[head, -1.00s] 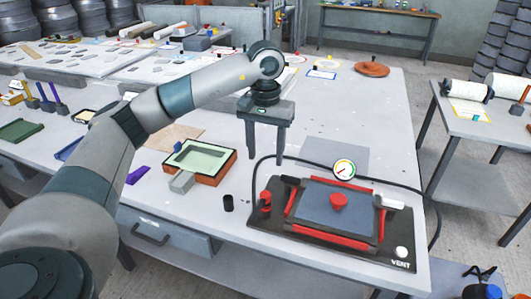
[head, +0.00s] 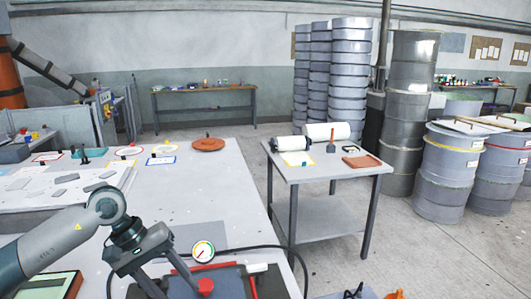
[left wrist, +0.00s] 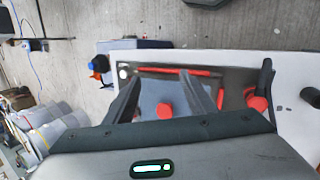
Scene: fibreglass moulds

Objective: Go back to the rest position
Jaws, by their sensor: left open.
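My left gripper (head: 176,283) is at the bottom left of the head view, tilted, with its fingers apart and nothing between them. It hangs above the table beside the black-based press (head: 262,283), which is cut off by the lower edge. In the left wrist view its dark fingers (left wrist: 160,80) are spread, with the press and its red knob (left wrist: 165,110) beyond them. The red knob also shows in the head view (head: 205,287), near one finger; I cannot tell the exact gap. My right gripper is not in view.
A round gauge (head: 203,250) and a dark hose stand at the press. The main table (head: 225,190) is mostly bare behind it, with a brown disc (head: 208,144) at the far end. A side table (head: 330,170) carries rolls and a brown tray (head: 361,161). Floor shows between the tables.

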